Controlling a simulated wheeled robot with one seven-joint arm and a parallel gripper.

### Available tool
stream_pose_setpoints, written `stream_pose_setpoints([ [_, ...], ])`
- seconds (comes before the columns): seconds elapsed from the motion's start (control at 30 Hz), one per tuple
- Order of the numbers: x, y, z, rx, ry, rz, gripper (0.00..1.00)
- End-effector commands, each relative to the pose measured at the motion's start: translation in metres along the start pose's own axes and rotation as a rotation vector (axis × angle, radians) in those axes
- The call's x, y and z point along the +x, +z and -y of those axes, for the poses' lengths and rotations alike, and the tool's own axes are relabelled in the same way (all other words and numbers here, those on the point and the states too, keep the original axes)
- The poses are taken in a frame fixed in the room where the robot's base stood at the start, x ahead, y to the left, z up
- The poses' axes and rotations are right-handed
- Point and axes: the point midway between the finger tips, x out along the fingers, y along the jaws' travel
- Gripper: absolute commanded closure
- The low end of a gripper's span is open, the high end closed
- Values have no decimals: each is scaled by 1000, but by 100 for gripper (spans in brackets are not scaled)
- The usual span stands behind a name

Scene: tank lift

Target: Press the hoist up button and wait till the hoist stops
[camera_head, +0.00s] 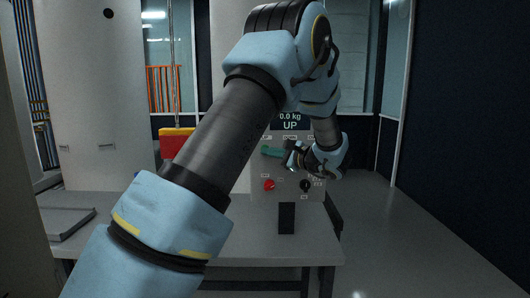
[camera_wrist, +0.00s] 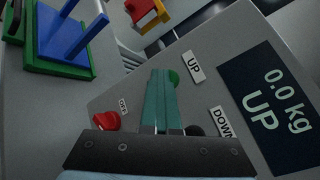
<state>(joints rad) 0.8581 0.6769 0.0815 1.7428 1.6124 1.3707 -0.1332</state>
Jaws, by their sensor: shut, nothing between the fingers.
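The grey control panel (camera_head: 262,209) stands at the back of the table, and it also fills much of the wrist view (camera_wrist: 125,95). Its dark display (camera_wrist: 268,108) reads "0.0 kg UP". The green button (camera_wrist: 174,77) is beside the "UP" label (camera_wrist: 194,67) and is partly hidden by my fingers. My gripper (camera_wrist: 161,73) has its teal fingers together and empty, with the tips at the green button; I cannot tell whether they touch it. In the head view my gripper (camera_head: 264,150) is in front of the panel, below the display (camera_head: 289,121).
A red knob (camera_wrist: 105,121) and a dark knob (camera_wrist: 195,130) flank my fingers on the panel, near the "DOWN" label (camera_wrist: 222,122). A red and yellow object (camera_head: 178,141) is left of the panel. Floor is clear on the right.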

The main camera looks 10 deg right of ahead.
Motion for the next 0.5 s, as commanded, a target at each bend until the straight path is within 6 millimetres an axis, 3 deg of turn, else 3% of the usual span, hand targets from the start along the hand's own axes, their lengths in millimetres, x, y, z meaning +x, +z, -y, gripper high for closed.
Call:
stream_pose_setpoints([
  [0.5, 5, -2, 4, -2, -4, -1, 100],
])
